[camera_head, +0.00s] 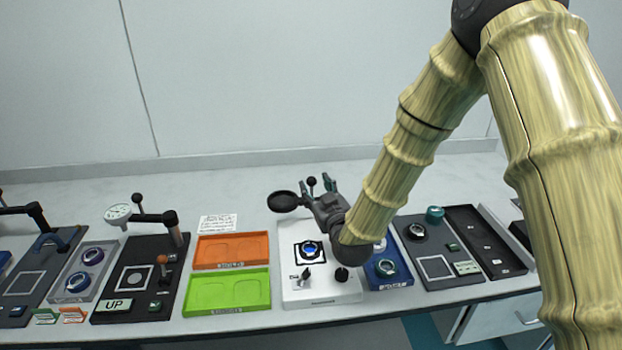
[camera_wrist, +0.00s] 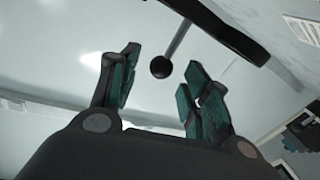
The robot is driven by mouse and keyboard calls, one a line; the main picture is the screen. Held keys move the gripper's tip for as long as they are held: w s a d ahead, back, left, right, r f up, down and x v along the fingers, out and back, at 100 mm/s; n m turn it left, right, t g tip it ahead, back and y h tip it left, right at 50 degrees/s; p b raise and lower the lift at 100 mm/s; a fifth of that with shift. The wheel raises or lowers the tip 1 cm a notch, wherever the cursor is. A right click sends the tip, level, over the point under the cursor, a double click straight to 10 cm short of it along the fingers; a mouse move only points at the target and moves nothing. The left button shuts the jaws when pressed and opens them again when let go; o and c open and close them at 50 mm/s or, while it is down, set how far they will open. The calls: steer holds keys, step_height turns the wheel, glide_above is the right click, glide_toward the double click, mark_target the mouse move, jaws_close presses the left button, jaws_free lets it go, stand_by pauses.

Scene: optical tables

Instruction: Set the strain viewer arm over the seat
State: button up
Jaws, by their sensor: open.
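The strain viewer arm carries a dark round disc (camera_head: 285,201) at the back left of a white station (camera_head: 322,293). A black ball knob (camera_head: 311,181) on a thin rod stands beside the disc. The seat is likely the black-framed square (camera_head: 296,255) on the white station, with a blue lens (camera_head: 310,250) in it; the disc is off to its back left. My gripper (camera_head: 322,188) is open, close to the knob. In the wrist view the knob (camera_wrist: 161,67) appears between the spread teal fingers of my gripper (camera_wrist: 163,62), with clear gaps on both sides.
Orange (camera_head: 232,265) and green (camera_head: 227,309) trays lie left of the station. A blue block with a ring-shaped part (camera_head: 387,267) sits close on its right. Dark stations with similar swing arms (camera_head: 155,217) stand farther left. The table behind is mostly clear.

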mark_target(313, 183)
steer(key=shift+p+x, duration=0.3)
steer(key=shift+x, duration=1.7)
steer(key=shift+a, duration=0.1)
jaws_close()
